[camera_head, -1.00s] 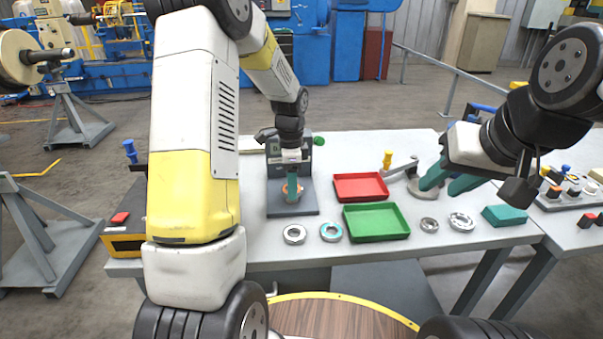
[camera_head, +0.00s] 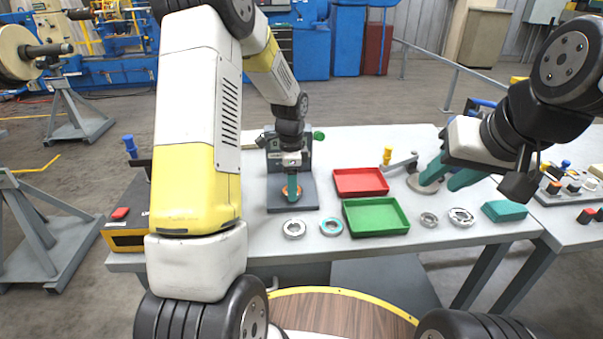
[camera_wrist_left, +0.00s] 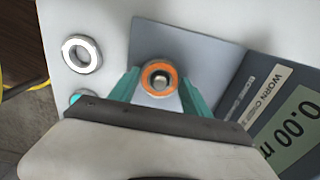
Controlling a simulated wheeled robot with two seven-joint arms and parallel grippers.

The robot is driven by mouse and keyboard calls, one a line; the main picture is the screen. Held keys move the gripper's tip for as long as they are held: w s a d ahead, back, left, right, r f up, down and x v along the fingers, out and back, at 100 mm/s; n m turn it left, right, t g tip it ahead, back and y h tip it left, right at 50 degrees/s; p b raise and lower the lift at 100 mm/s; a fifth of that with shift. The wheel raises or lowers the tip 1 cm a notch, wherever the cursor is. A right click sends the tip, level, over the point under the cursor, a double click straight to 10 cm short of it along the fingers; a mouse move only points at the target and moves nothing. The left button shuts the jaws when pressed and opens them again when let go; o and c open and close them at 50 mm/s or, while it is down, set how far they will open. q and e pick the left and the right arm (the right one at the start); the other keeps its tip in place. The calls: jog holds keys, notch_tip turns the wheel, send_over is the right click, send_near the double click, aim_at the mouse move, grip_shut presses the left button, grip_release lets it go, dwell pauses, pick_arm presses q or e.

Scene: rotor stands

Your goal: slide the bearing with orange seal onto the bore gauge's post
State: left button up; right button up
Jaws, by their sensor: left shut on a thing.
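The bearing with orange seal (camera_wrist_left: 149,70) is between the fingers of my left gripper (camera_wrist_left: 160,92), which is shut on it. In the left wrist view the grey tip of the bore gauge's post (camera_wrist_left: 161,81) shows inside the bearing's hole, so the ring appears to be around the post. How far down it sits cannot be told. In the head view my left gripper (camera_head: 292,190) points down over the grey base of the bore gauge (camera_head: 305,206), and its fingers partly hide the bearing. My right gripper (camera_head: 449,179) is open and empty at the table's right side.
A red tray (camera_head: 360,181) and a green tray (camera_head: 376,217) lie right of the gauge. A plain metal bearing (camera_head: 294,228) and a teal-sealed one (camera_head: 331,226) lie in front of it. More bearings and a teal block (camera_head: 504,211) are at the right.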

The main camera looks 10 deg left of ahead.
pick_arm(q)
jog(key=o, duration=1.8)
jog(key=shift+c, duration=0.2)
jog(key=shift+r, duration=4.55)
jog(key=shift+r, duration=0.1)
jog(key=s+r+n+t+h, duration=0.1)
jog(key=s+r+n+t, duration=0.2)
jog(key=s+r+n, duration=0.65)
jog(key=s+d+r+n+t, duration=0.1)
jog(key=s+r+n, duration=0.1)
jog(key=s, duration=0.5)
jog(key=s+d+r+n+t+h, duration=0.1)
jog(key=s+r+n+t, duration=0.1)
jog(key=s, duration=0.5)
jog(key=shift+s+r+n, duration=0.35)
jog(key=shift+s+r, duration=0.05)
jog(key=shift+r, duration=0.05)
